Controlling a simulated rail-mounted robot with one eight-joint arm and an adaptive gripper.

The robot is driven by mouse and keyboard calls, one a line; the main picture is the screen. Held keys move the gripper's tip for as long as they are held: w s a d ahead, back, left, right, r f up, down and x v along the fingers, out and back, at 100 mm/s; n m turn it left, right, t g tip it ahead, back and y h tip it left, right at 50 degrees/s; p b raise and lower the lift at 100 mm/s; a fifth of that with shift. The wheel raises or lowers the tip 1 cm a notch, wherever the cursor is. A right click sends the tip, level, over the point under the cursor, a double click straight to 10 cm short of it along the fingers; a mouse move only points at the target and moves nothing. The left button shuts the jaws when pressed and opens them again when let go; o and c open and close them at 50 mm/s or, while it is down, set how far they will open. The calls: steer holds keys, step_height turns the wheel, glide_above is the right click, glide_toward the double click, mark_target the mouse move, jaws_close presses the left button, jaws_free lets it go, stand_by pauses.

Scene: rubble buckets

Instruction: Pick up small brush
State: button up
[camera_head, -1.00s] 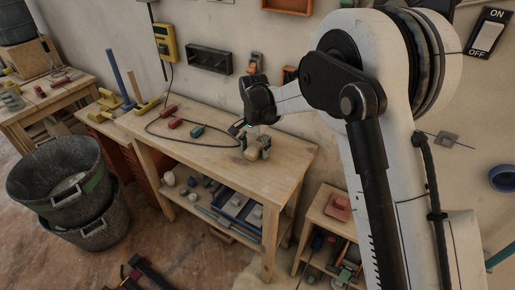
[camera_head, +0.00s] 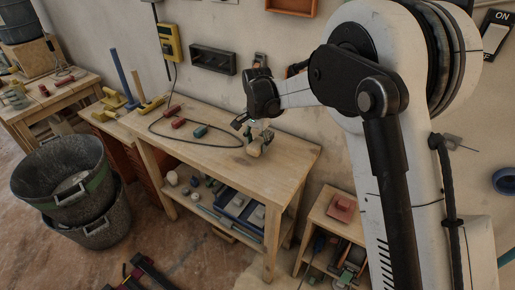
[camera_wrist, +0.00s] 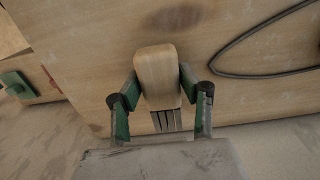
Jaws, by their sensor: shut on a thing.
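The small brush is a rounded pale wooden block with bristles below it. It shows in the wrist view (camera_wrist: 157,78) and in the head view (camera_head: 254,149) over the right part of the workbench (camera_head: 285,160). My gripper (camera_wrist: 159,80), with green and grey fingers, is shut on the brush, one finger on each side of the wooden block. In the head view my gripper (camera_head: 261,139) points down and the brush hangs slightly above the bench top. The bristles are partly hidden by the gripper body in the wrist view.
A lower shelf holds blue trays (camera_head: 237,206). Stacked black buckets (camera_head: 62,183) stand at left. A small cabinet (camera_head: 325,215) stands at right. The wall is close behind.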

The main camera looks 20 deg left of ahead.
step_height(320, 180, up, 2)
steer(key=shift+r, duration=0.1)
steer(key=s+a+r, duration=0.5)
steer(key=s+r, duration=0.1)
steer(key=s, duration=0.4)
steer(key=shift+s+a+r+p, duration=0.15)
steer(key=shift+a+r+p, duration=0.1)
steer(key=shift+p, duration=0.1)
steer(key=o, duration=0.5)
steer(key=c, duration=0.5)
steer(key=shift+c, duration=0.2)
